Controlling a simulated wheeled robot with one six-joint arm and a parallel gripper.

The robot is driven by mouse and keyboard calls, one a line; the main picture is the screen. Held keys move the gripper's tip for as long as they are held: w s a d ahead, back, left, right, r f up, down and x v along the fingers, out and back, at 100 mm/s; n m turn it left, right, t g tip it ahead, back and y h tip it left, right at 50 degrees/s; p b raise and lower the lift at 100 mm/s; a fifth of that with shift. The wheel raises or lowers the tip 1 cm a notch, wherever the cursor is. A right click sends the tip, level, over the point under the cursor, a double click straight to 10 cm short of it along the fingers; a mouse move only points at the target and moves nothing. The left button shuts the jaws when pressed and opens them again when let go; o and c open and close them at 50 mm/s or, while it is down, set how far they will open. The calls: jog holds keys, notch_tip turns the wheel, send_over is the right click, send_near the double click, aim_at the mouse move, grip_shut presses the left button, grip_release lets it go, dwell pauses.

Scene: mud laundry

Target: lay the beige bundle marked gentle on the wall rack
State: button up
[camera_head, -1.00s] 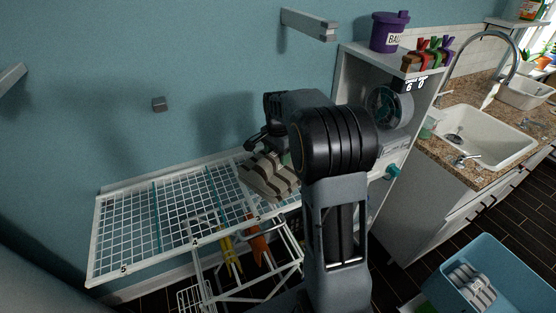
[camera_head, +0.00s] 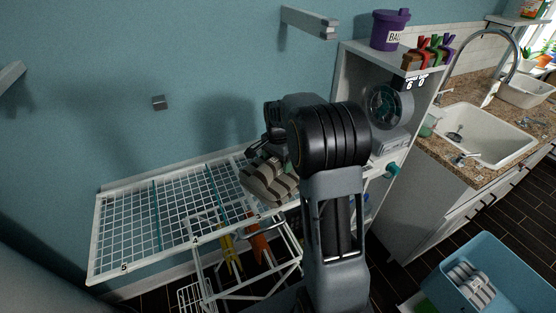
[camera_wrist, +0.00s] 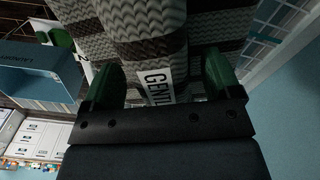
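The beige bundle, striped with dark brown, hangs at my gripper over the right part of the white wire wall rack (camera_head: 135,225); the bundle (camera_head: 262,182) is tilted in the head view. In the wrist view the bundle (camera_wrist: 150,25) fills the top, and its white label reads "GENTL", the rest cut off. My gripper (camera_wrist: 163,80) has its green fingertips on both sides of the bundle's middle and appears closed on it. In the head view my arm partly hides the gripper and bundle. I cannot tell whether the bundle's underside touches the rack.
A white shelf unit (camera_head: 398,160) stands just right of the rack, with a purple tub (camera_head: 388,32) on top. A blue bin (camera_head: 510,262) holding another striped bundle (camera_head: 470,285) is at lower right. The rack's left and middle grid is bare. A wall bracket (camera_head: 310,22) juts out above.

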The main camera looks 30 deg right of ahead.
notch_tip(320, 180, up, 11)
jog(key=s+a+r+n+t, duration=0.25)
jog(key=s+a+n, duration=0.35)
jog(key=s, duration=0.3)
jog(key=s+a+f+n+t, duration=0.1)
jog(key=s+a+f+n, duration=0.1)
jog(key=s, duration=0.3)
jog(key=s+a+f+n+t, duration=0.1)
jog(key=s+a+f+n, duration=0.1)
jog(key=s+n, duration=0.3)
jog(key=shift+s+a+f+n+b, duration=0.15)
jog(key=shift+s+a+n+b, duration=0.15)
jog(key=shift+s, duration=0.5)
